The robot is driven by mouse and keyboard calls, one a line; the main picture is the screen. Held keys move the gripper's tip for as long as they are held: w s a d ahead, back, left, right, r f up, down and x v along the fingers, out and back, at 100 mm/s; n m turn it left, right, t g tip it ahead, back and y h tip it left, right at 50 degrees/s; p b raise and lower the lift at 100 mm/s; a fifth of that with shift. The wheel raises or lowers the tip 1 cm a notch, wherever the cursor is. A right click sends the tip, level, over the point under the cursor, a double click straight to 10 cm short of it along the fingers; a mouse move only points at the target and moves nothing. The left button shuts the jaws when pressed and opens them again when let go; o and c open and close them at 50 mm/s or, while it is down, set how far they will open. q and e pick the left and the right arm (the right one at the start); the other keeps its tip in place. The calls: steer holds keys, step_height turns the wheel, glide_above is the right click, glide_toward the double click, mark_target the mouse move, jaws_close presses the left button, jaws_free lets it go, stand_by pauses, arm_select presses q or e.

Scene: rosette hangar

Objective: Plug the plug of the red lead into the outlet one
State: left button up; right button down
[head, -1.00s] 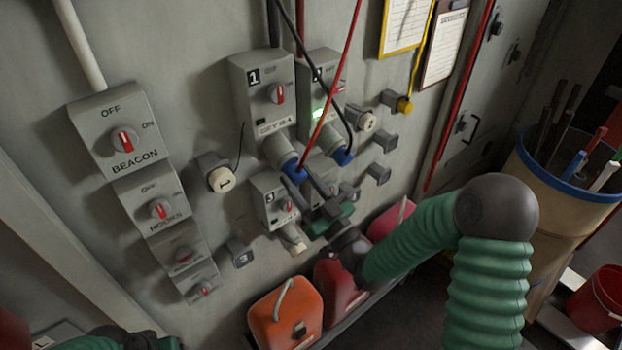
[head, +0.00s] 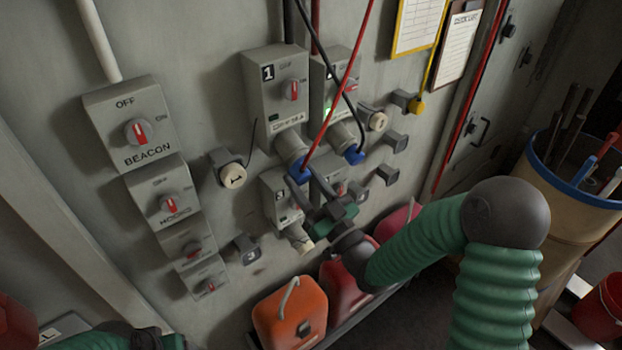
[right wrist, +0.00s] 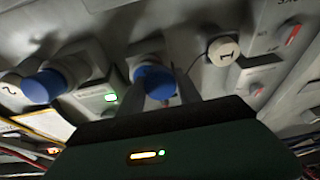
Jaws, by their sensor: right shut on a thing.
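The red lead (head: 340,90) hangs from above and runs down to its blue plug (head: 300,174). This plug is at the mouth of the grey socket under outlet one (head: 273,98), in line with it; I cannot tell how deep it sits. My right gripper (head: 316,184) is shut on this plug from below right. In the right wrist view the blue plug (right wrist: 154,82) shows between the fingers, against its socket. My left gripper (head: 145,340) is only partly in view at the bottom left edge, with its fingers hidden.
Outlet two, with a lit green lamp, holds another blue plug (head: 352,155) on a black lead (head: 318,60). Outlet three (head: 281,200) is just below. Switch boxes (head: 140,130) stand at left. Orange (head: 290,318) and red cans stand below. A bin (head: 540,190) stands at right.

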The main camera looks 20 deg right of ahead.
mark_target(307, 157)
steer(key=shift+a, duration=0.3)
steer(key=shift+w+d+f, duration=0.1)
steer(key=shift+w+d, duration=0.1)
steer(key=shift+d, duration=1.5)
steer(key=shift+w+a, duration=0.1)
steer(key=shift+a, duration=0.15)
steer(key=shift+w+d, duration=0.35)
steer(key=shift+d, duration=0.35)
steer(key=shift+w+a+r, duration=0.25)
steer(key=shift+a+r, duration=0.1)
steer(key=shift+a, duration=0.1)
arm_select(q)
steer(key=shift+s+d+f, duration=0.15)
steer(key=shift+s, duration=0.05)
arm_select(e)
steer(key=shift+r, duration=0.15)
arm_select(q)
steer(key=shift+s+d, duration=0.2)
steer(key=shift+d, duration=0.05)
arm_select(e)
steer(key=shift+d+r, duration=0.15)
steer(key=shift+r, duration=0.1)
arm_select(q)
steer(key=shift+b, duration=0.3)
